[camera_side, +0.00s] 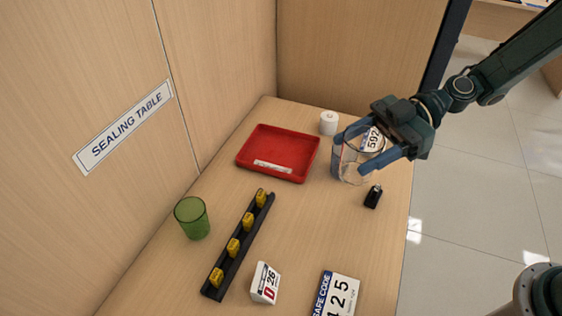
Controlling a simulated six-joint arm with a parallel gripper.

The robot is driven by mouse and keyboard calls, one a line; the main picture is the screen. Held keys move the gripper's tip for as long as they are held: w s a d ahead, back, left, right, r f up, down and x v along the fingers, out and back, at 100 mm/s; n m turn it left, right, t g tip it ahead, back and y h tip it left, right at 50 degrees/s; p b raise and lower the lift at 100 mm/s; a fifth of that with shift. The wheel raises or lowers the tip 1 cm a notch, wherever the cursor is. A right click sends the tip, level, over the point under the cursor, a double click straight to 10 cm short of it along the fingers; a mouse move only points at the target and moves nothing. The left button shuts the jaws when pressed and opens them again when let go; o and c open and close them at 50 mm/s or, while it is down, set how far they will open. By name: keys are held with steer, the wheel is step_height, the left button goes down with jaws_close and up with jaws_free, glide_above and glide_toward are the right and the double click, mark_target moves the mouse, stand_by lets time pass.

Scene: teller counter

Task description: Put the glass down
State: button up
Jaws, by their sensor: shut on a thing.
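A clear glass (348,173) stands roughly upright at the right side of the counter, between the blue fingers of my gripper (352,152). My gripper is shut on it near its upper part, reaching in from the right. I cannot tell whether the glass's base touches the counter or hangs just above it. A second glass, green (193,219), stands at the left near the wall, apart from my gripper.
A red tray (249,162) lies left of the clear glass. A white cylinder (329,122) stands behind it, a small black object (373,197) in front. A black rail (239,250) holds several yellow pieces. A white block (265,283) and code sign (336,294) are nearer. Mid-counter is clear.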

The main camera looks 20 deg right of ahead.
steer(key=shift+w, duration=0.1)
steer(key=w+f+m+t, duration=0.2)
steer(key=w+m+t, duration=0.15)
steer(key=w, duration=1.25)
step_height(320, 180, up, 3)
steer(key=m+t+h, duration=0.2)
steer(key=t, duration=0.1)
glide_above(283, 149)
step_height(283, 149, down, 16)
steer(key=shift+w+a, duration=0.1)
steer(key=shift+f, duration=2.1)
steer(key=shift+f, duration=0.15)
steer(key=o, duration=1.1)
